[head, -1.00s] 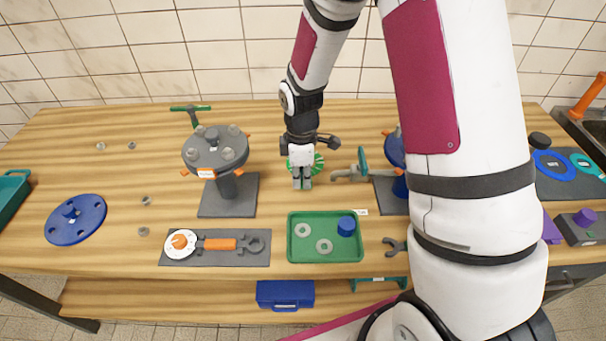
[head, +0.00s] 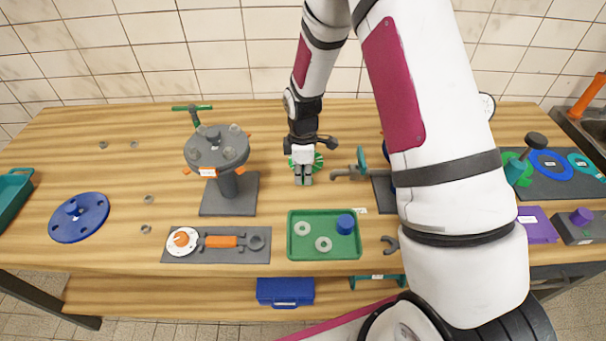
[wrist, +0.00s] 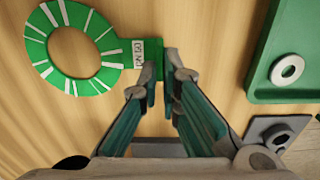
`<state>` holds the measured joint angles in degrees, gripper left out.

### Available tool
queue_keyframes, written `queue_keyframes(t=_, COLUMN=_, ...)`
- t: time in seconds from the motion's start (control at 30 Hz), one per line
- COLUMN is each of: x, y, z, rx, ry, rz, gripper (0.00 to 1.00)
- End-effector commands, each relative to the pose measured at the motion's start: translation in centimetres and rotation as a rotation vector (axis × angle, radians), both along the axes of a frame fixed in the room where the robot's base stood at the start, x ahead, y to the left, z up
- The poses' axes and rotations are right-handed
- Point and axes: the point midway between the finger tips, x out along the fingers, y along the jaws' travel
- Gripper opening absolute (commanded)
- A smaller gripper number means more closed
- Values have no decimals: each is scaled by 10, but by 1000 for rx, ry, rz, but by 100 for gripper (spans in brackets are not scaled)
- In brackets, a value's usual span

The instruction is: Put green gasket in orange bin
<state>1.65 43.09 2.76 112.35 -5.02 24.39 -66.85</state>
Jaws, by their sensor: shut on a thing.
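The green gasket is a flat ring with white radial marks and a labelled tab, seen in the wrist view (wrist: 108,52). In the head view the gasket (head: 318,160) shows partly behind my gripper (head: 303,181), over the middle of the bench. In the wrist view my gripper (wrist: 163,88) points at the tab end and its fingers are shut on the tab. The ring sticks out to the upper left of the fingers. I cannot tell whether the gasket touches the wood. No orange bin is visible in these frames.
A green tray (head: 292,249) with washers and a blue cylinder is in front of my gripper. A grey flanged stand (head: 228,187) is to the left; a valve with a teal handle (head: 361,162) is close on the right. My arm hides part of the right side.

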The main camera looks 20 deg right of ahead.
Motion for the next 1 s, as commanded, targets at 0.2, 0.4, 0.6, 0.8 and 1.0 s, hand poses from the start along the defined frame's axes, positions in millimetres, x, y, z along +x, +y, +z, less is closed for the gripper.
queue_keyframes(t=0.2, x=0, y=0, z=-2, rx=0, ry=1, rz=0, gripper=25)
queue_keyframes(t=0.4, x=0, y=0, z=-2, rx=0, ry=0, rz=0, gripper=25)
queue_keyframes(t=0.6, x=1, y=0, z=7, rx=1, ry=-3, rz=0, gripper=25)
queue_keyframes(t=0.8, x=2, y=0, z=39, rx=0, ry=-6, rz=-1, gripper=25)
queue_keyframes(t=1.0, x=1, y=0, z=80, rx=0, ry=-5, rz=-2, gripper=25)
